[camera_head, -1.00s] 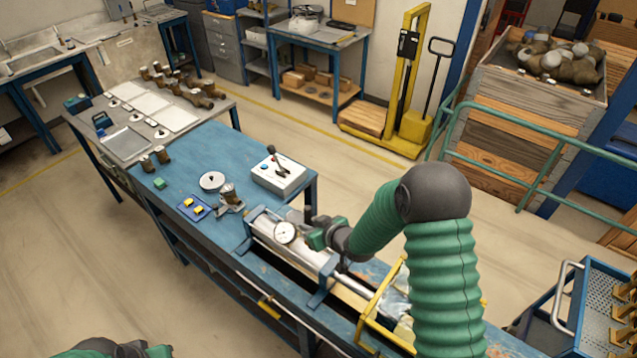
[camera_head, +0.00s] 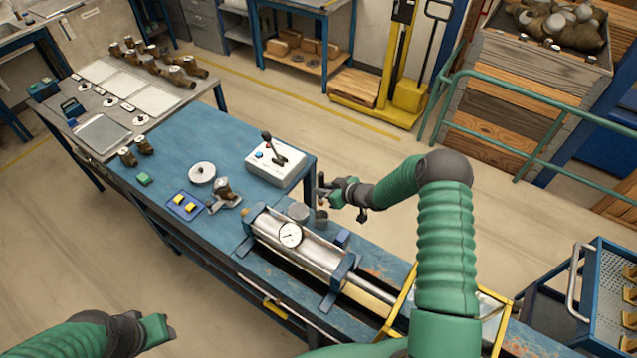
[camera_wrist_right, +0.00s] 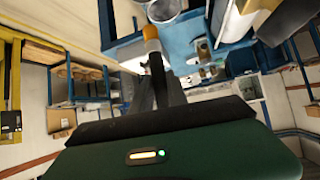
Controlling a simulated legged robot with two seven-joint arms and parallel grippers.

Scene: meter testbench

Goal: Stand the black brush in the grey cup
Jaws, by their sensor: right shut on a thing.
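My right gripper (camera_head: 324,193) is shut on the black brush (camera_head: 321,184), which it holds roughly upright above the bench's far edge. In the right wrist view the brush (camera_wrist_right: 157,70) sticks out beyond the jaws and ends in an orange-tan tip. The grey cup (camera_head: 298,211) stands just left of the brush in the head view, behind the metal cylinder. The cup (camera_wrist_right: 163,9) also shows at the top of the wrist view, beyond the brush tip. The brush appears outside the cup. My left gripper (camera_head: 160,330) is at the lower left, away from the bench; its jaw opening is unclear.
A metal cylinder with a dial gauge (camera_head: 290,235) lies in a blue-ended rig near the cup. A white switch box (camera_head: 275,164) stands to the left of my right gripper. A yellow frame (camera_head: 398,304) is on the right. Bare blue bench top (camera_head: 196,137) lies farther left.

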